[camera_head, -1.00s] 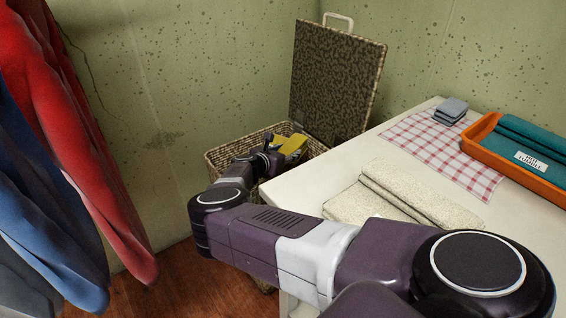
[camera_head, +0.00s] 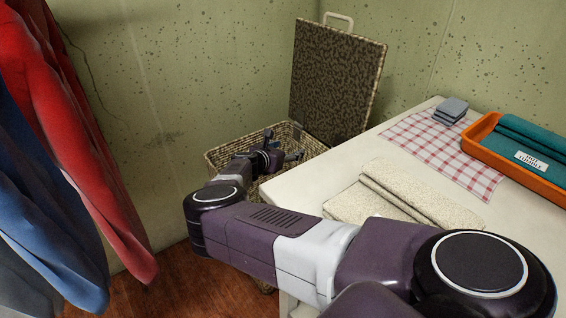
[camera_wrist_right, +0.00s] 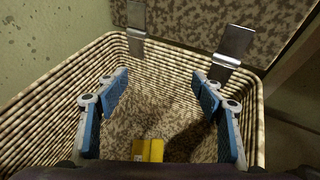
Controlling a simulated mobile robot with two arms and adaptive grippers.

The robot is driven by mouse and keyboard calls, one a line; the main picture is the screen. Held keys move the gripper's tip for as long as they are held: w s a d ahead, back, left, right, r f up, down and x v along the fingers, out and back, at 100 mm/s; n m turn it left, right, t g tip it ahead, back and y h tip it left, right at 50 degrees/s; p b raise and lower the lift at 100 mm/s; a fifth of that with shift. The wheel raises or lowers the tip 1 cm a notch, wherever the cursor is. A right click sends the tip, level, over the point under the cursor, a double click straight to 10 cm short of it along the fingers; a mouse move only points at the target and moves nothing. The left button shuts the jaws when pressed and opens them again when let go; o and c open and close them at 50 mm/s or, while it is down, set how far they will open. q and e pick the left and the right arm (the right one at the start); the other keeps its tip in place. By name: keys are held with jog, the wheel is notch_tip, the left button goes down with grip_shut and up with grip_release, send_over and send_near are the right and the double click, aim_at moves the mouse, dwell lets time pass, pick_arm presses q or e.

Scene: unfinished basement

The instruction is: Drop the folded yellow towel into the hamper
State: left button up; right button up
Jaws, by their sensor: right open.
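The wicker hamper (camera_head: 228,155) stands in the corner with its lid (camera_head: 335,80) raised against the wall. Its woven wall also shows in the right wrist view (camera_wrist_right: 45,110). My right gripper (camera_head: 288,157) is over the hamper's mouth, pointing down into it. In the wrist view its blue-padded fingers (camera_wrist_right: 161,82) are spread apart with nothing between the tips. The yellow towel (camera_wrist_right: 148,150) lies inside the hamper, low in the wrist view and partly cut off by my gripper's body. The towel is hidden in the head view. My left gripper is not in view.
A white table (camera_head: 300,190) stands right of the hamper, close to my right arm. It holds cream towels (camera_head: 420,190), a checkered cloth (camera_head: 440,150), grey folded cloths (camera_head: 452,108) and an orange tray (camera_head: 485,155) with teal towels. Red and blue garments hang at the left.

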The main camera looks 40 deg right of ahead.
notch_tip(320, 180, up, 9)
dwell(0.3)
dwell(0.4)
